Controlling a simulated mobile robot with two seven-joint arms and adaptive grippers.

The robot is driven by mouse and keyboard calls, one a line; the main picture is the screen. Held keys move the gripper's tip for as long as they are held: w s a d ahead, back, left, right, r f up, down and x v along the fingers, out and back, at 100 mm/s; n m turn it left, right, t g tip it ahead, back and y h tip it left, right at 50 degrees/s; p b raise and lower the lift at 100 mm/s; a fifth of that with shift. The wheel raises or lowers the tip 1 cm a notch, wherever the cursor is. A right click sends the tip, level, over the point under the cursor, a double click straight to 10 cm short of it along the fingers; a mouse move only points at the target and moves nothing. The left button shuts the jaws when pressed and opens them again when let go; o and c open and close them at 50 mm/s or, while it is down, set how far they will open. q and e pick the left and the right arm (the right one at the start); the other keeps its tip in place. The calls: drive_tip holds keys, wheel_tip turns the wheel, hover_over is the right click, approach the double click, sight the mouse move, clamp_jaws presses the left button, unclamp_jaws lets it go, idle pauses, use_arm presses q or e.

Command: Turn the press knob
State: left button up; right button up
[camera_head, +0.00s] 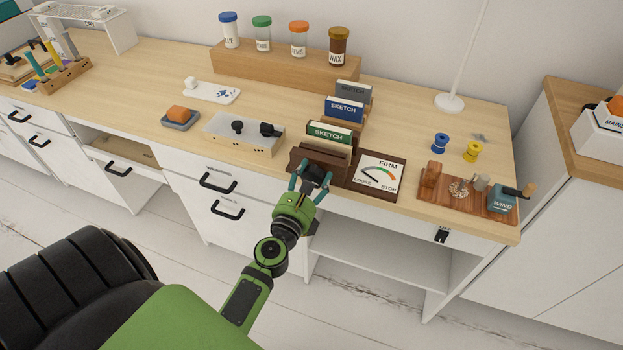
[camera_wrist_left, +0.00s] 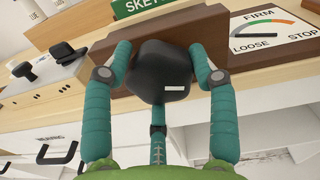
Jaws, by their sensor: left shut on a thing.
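The press knob (camera_wrist_left: 165,62) is black and lobed, with a short white mark on its face, on the front of the dark brown wooden press (camera_head: 318,160). My left gripper (camera_head: 312,178) is shut on the knob, with one teal finger on each side of it in the left wrist view (camera_wrist_left: 165,75). The fingers hide parts of the knob's sides. A gauge (camera_head: 378,177) lettered LOOSE, FIRM and STOP lies just right of the press; it also shows in the wrist view (camera_wrist_left: 275,30). Its dark needle lies on the LOOSE side. My right gripper is out of view.
Upright SKETCH books (camera_head: 343,110) stand behind the press. A white box with black knobs (camera_head: 243,135) is to its left. A wooden winder board (camera_head: 465,192) is at the right. Drawer handles (camera_head: 218,183) stick out below the desk's front edge.

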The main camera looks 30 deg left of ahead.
use_arm(q)
drive_tip(key=shift+w+r+n, duration=0.15)
drive_tip(key=shift+r+n, duration=0.3)
drive_tip(key=shift+n, duration=0.75)
drive_tip(key=n, duration=0.3)
drive_tip(key=shift+a, duration=0.1)
drive_tip(key=n+p, duration=0.2)
drive_tip(key=n, duration=0.4)
drive_tip(key=shift+a, duration=0.15)
drive_tip(key=shift+f+n, duration=0.1)
drive_tip(key=shift+n, duration=0.2)
drive_tip(key=o, duration=1.1)
drive_tip(key=shift+c, duration=0.2)
drive_tip(key=shift+o, duration=0.3)
drive_tip(key=shift+a+f, duration=0.1)
drive_tip(key=shift+f, duration=0.05)
